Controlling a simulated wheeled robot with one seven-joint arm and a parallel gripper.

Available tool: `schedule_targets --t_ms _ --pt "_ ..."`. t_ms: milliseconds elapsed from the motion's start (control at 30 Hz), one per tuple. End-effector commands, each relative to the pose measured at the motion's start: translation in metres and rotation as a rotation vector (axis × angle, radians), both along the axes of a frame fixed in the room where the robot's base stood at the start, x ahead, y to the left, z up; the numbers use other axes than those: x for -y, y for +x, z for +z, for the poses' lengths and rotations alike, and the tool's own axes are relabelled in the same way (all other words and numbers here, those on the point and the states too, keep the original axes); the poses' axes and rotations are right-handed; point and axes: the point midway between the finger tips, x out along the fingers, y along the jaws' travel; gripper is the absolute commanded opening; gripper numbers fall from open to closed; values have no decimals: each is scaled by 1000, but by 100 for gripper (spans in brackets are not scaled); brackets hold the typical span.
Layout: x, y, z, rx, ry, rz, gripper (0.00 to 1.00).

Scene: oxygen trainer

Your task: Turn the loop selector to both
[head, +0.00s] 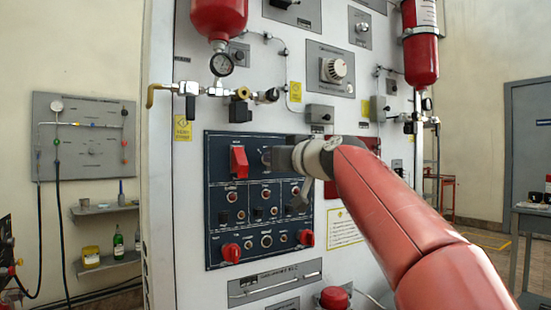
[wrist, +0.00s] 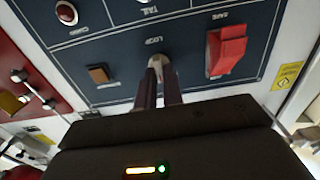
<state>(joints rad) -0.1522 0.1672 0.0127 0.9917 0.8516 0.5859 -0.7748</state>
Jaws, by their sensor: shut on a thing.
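The dark blue control panel (head: 215,190) is on the front of the white trainer board. The loop selector (wrist: 155,61) is a small light-coloured knob under a label that reads like "LOOP" in the wrist view. My gripper (wrist: 158,78) is shut on the knob, with a finger on either side of it. The fingers cover much of the knob, so its setting cannot be read. In the head view my gripper (head: 276,158) reaches the panel's upper row from the right, just right of the red guarded switch (head: 239,161), and mostly hides the selector.
The red switch cover (wrist: 226,50) stands out close beside my fingers in the wrist view. A brown rocker switch (wrist: 98,73) is on the other side. Several red knobs and small switches fill the lower panel. Red cylinders (head: 218,17) hang above.

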Motion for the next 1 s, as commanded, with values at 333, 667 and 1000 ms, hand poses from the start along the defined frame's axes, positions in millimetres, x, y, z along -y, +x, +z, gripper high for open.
schedule_targets --t_ms 333,667,1000 --pt "0 1 -2 -11 8 1 0" --pt "0 0 -2 -10 9 1 31" --pt "4 -6 -2 -7 10 -1 31"
